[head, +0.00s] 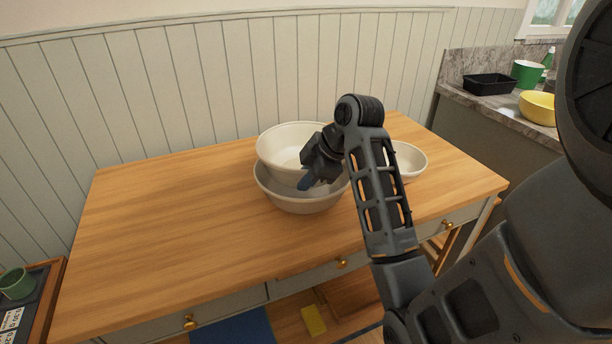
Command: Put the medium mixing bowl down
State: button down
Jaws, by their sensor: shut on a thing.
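The medium mixing bowl (285,142), white and round, appears to be the upper of two overlapping bowls near the middle of the wooden table. My gripper (307,181) is at its right side, shut on its wall. A larger beige bowl (297,203) sits on the table under and in front of it. The white bowl overlaps the larger one's opening; I cannot tell whether it rests inside or is held just above. My gripper and arm hide the right side of both bowls.
A small white bowl (411,160) stands on the table (170,215) to the right, partly behind my arm. The table's left half is clear. A counter at the right holds a black tray (489,84), a green pot (527,73) and a yellow bowl (538,108).

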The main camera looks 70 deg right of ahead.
jog(key=shift+f+b, duration=0.3)
jog(key=shift+f, duration=0.2)
jog(key=c, duration=1.7)
grip_release()
jog(key=shift+f, duration=0.1)
jog(key=o, duration=0.5)
